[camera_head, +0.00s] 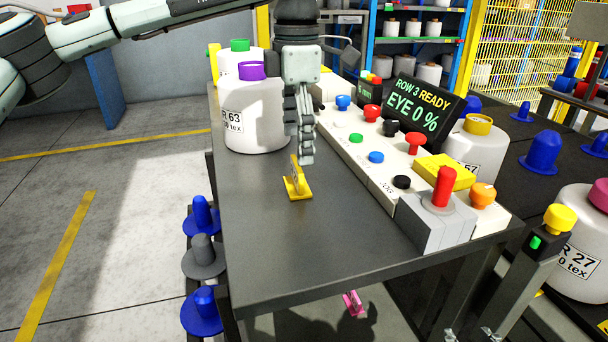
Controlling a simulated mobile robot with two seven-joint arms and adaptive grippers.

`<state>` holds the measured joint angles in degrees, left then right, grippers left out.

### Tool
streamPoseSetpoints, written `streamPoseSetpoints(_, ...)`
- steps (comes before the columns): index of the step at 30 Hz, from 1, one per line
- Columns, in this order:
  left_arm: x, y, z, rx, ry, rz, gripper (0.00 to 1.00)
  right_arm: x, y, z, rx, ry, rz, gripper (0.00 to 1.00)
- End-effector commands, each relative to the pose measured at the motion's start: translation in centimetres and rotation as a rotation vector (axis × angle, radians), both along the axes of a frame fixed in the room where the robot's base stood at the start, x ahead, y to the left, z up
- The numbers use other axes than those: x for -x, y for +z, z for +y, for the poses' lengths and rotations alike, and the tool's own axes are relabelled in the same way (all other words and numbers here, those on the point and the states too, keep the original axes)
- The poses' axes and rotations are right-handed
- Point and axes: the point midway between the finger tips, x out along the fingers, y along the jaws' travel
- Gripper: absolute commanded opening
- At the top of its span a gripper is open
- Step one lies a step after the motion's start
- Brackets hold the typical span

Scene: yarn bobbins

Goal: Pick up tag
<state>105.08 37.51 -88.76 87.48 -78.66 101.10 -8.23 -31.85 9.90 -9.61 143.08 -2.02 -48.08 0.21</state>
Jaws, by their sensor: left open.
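A small yellow piece with a flat base and an upright part (297,186) stands on the dark table (270,245); it looks like the tag, though no writing on it can be read. My left gripper (305,157) points down just behind and above it, with its fingers seen nearly edge-on. The gripper is open, and nothing shows between its fingers. Whether a fingertip touches the upright part cannot be told. My right gripper is out of view.
White bobbins (254,118) stand close left of the gripper. A button panel (360,143), a display (421,112) and a grey box with a red lever (437,221) line the right side. The table's front is clear. A pink item (353,303) shows below the front edge.

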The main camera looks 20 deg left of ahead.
Motion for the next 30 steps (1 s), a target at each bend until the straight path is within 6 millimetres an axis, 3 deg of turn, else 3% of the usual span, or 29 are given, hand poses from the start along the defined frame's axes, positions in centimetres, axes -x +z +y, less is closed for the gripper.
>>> streamPoseSetpoints(12,0.0,-5.6,0.6,0.005,-0.001,0.003,0.84,-0.7,1.4,1.2,-0.032,0.021,-0.078,0.4)
streamPoseSetpoints(22,0.0,-6.4,0.6,0.006,-0.001,0.001,0.84,-0.8,1.7,1.3,-0.037,0.024,-0.093,0.4)
streamPoseSetpoints(30,0.0,-6.3,0.5,0.007,-0.001,0.002,0.51,-0.8,1.7,1.4,-0.037,0.024,-0.091,0.4)
